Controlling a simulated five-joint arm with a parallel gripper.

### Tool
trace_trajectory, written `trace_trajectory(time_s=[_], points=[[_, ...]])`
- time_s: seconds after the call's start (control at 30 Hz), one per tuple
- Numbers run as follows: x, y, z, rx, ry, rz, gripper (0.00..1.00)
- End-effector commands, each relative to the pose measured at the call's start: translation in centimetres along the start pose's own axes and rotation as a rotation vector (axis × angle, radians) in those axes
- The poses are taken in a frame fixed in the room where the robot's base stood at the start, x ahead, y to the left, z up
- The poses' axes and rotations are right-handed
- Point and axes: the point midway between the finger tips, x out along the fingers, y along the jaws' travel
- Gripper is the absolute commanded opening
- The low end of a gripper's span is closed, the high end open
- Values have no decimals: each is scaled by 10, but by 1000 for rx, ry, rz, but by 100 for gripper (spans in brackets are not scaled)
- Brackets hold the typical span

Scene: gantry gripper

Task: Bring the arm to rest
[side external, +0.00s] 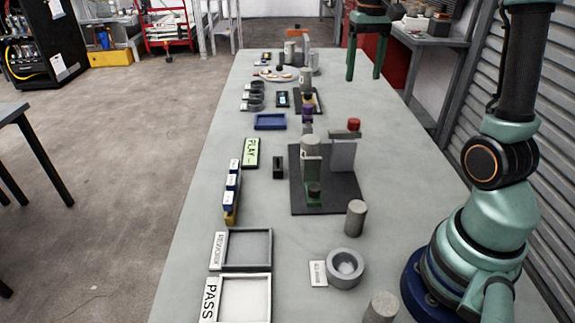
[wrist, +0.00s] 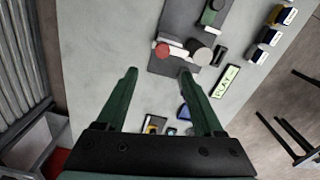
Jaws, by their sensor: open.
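My gripper (side external: 364,74) hangs in the air at the far right side of the table (side external: 190,270), fingers pointing down. It is open and nothing is between its fingers. The test fixture on a dark mat (side external: 340,205), with a red knob (side external: 354,124) on top, stands well away from the fingers toward the near side. My arm's base stands at the right edge.
Nearby lie a blue tray (side external: 270,121), a PLAY sign (side external: 251,153) and several blue-and-white boxes (side external: 232,188). The PASS tray (side external: 245,300), REWORK tray (side external: 248,250) and a round grey bowl (side external: 345,268) are at the front. Grey shuttered wall (side external: 460,100) runs along the right.

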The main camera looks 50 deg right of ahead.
Motion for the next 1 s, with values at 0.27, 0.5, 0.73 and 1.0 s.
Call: trace_trajectory(time_s=[0.27, 0.5, 0.73, 1.0], points=[[0, 0, 0, 0, 0, 0, 69], [0, 0, 0, -1, 1, 0, 69], [-8, -26, 22, -89, 72, -10, 69], [-11, -80, 88, -326, 266, -58, 69]])
